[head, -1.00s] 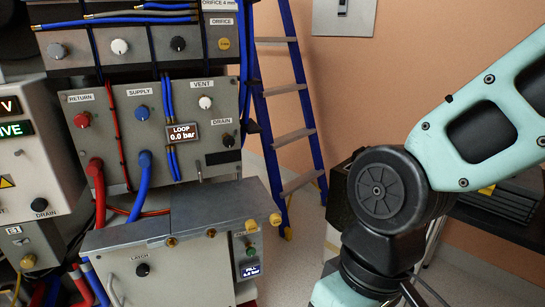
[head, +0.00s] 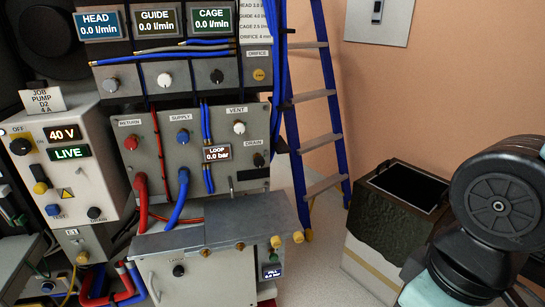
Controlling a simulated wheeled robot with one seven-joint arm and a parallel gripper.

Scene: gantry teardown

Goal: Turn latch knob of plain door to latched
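The black latch knob (head: 178,270), with a small label above it, is on the plain grey front door (head: 212,281) of the low cabinet at the bottom centre of the head view. A pale curved handle (head: 153,288) is at the door's left side. The door looks closed against the cabinet, but its lower part is cut off by the frame edge. The knob is too small to tell which way it points. My gripper is out of view; only links of my arm show at the right, well apart from the knob.
Red and blue hoses (head: 141,190) hang beside the cabinet's left side and in front of the panel above. A grey lid (head: 215,229) with brass knobs tops the cabinet. A blue ladder (head: 333,110) and an open-topped bin (head: 395,225) stand to the right. Some floor shows between.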

